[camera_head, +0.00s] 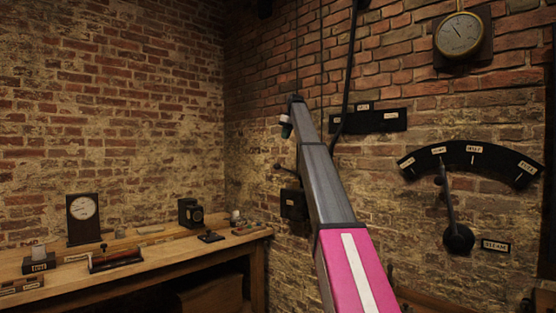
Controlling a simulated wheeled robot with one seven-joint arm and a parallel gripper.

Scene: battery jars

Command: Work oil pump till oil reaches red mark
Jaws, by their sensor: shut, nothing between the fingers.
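My arm reaches up and away from the bottom of the view, and my gripper (286,129) is small at its far end, in front of the brick wall. It looks shut and empty; its fingertips are hard to make out. Below it, a dark box (294,204) is fixed to the wall, with a thin dark rod (287,170) above it, partly beside my arm. I cannot tell whether this is the oil pump. No oil level or red mark can be made out; my arm hides part of the wall.
A wooden bench (150,252) along the left carries a dial clock (83,216), a black box (190,212) and small items. On the right wall are a lever (449,205) under a curved labelled plate (472,157), a "STEAM" label (496,246) and a round gauge (460,36).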

